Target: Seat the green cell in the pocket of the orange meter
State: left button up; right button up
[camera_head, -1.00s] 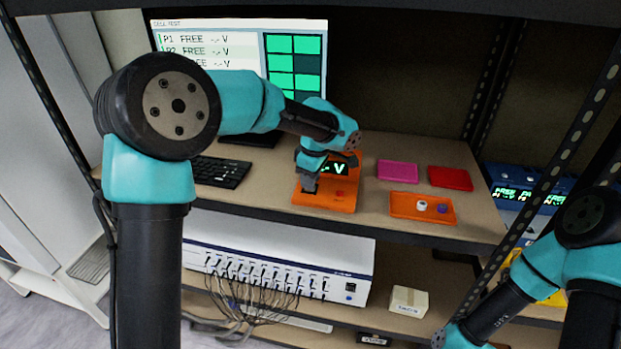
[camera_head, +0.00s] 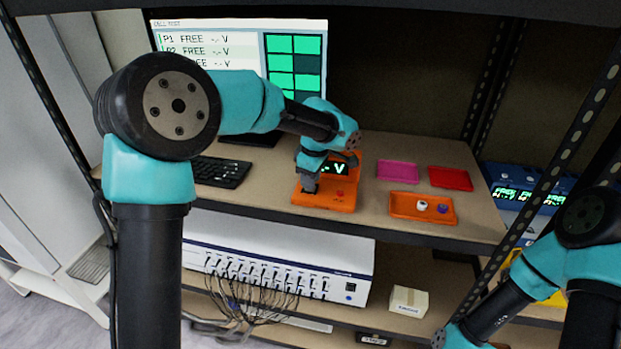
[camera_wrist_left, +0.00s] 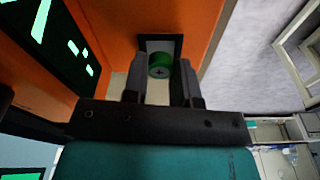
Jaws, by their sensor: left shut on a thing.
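The orange meter (camera_head: 335,198) stands on the upper shelf, with a dark display showing green characters. My left gripper (camera_head: 309,186) points down at the left part of its top. The cell is at the dark square pocket (camera_wrist_left: 160,41) in the meter's orange face (camera_wrist_left: 110,20). I cannot tell how deep it sits. In the head view the cell is hidden by the gripper. My right arm shows at lower right; its fingertips are not clearly visible.
An orange tray (camera_head: 398,210) holds a white cell (camera_head: 422,205) and a purple cell (camera_head: 442,208). A magenta tray (camera_head: 397,171) and a red tray (camera_head: 450,179) lie behind it. A keyboard (camera_head: 220,172) and a monitor (camera_head: 240,50) are at left. A metal rack post stands at right.

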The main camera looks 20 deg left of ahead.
pick_arm(q)
jog(key=shift+s+f, duration=0.2)
jog(key=shift+f, duration=1.05)
dwell(2.9)
jog(key=shift+r, duration=0.1)
dwell(0.7)
jog(key=o, duration=1)
jog(key=shift+c, duration=0.5)
jog(key=shift+r, duration=0.25)
jog(key=shift+o, duration=0.4)
jog(key=shift+r, duration=0.4)
notch_tip(320, 180, up, 17)
jog(key=d, duration=0.2)
jog(key=shift+r, duration=0.15)
